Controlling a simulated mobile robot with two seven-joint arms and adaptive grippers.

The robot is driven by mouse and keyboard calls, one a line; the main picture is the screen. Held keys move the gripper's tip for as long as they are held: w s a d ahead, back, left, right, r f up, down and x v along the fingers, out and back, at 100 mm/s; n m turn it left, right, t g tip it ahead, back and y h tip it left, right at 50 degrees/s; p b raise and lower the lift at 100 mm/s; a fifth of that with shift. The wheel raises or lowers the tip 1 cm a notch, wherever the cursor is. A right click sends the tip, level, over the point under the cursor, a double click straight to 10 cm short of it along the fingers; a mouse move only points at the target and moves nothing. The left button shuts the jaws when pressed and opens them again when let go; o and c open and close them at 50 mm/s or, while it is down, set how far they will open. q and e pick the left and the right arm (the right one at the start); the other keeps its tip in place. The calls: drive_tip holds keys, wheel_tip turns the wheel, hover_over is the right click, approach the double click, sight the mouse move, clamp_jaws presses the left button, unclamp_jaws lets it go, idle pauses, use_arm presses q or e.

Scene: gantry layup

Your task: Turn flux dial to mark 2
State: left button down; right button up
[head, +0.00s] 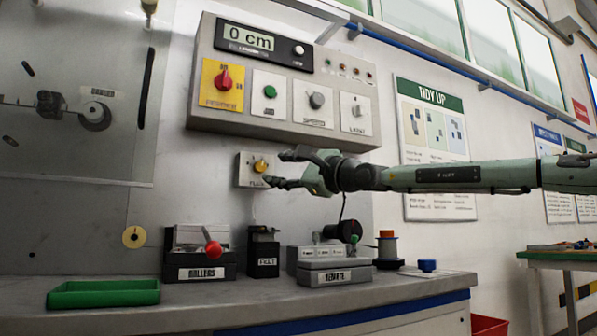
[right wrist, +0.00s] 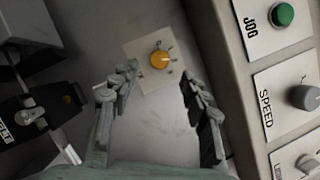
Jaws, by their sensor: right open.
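The flux dial (head: 261,167) is a yellow knob on a small pale plate (head: 244,172) on the wall, below the control box. In the right wrist view the yellow knob (right wrist: 160,60) sits on its plate (right wrist: 136,52) with several short dark marks around it. Which mark it points to is too small to tell. My right gripper (head: 277,169) comes in from the right, open, with its fingertips close in front of the dial. In its wrist view the open fingers (right wrist: 158,86) lie either side below the knob, apart from it. My left gripper is out of view.
The control box (head: 203,113) juts out just above, with a red knob (head: 224,79), green button (head: 270,92) and grey speed knob (head: 316,100). On the bench below stand a rollers box with a red-tipped lever (head: 212,248), a remote box (head: 336,276) and a green tray (head: 103,300).

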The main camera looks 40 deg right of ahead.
drive_tip(key=v, duration=0.6)
drive_tip(key=shift+s, duration=0.2)
idle(0.4)
